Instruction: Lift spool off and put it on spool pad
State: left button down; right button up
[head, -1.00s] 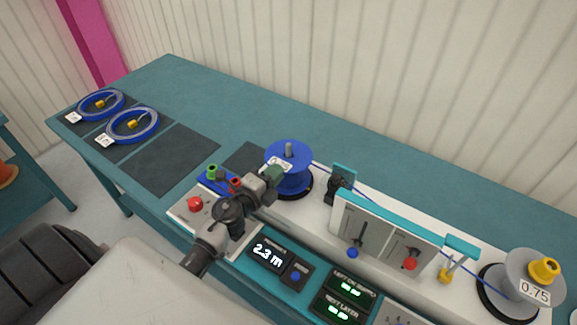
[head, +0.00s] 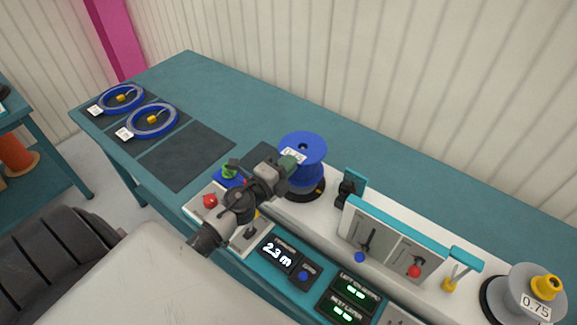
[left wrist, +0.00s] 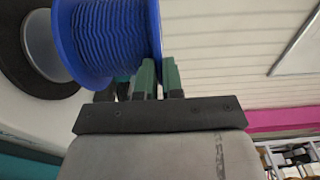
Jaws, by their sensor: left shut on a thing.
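The blue spool (head: 303,165) is raised above its dark round base (head: 318,191) on the white machine, and a hole shows in its top. My left gripper (head: 290,160) is shut on its rim, from the left. In the left wrist view the blue spool (left wrist: 108,40) is wound with blue cable, and the left gripper's green fingers (left wrist: 158,80) stand either side of its flange edge. A grey cylinder and the dark base show beyond it. A bare dark pad (head: 258,153) lies behind the machine, partly hidden; a larger bare pad (head: 185,156) lies left. My right gripper is not in view.
Two blue cable coils (head: 152,120) lie on dark pads at the far left. A guide panel (head: 388,238) with levers stands right of the spool. A grey reel (head: 528,292) marked 0.75 sits at the lower right. Bare teal table lies behind the machine.

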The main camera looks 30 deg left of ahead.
pick_arm(q)
notch_tip(320, 180, up, 13)
jog(key=p, duration=0.6)
jog(key=shift+r, duration=0.2)
dwell(0.9)
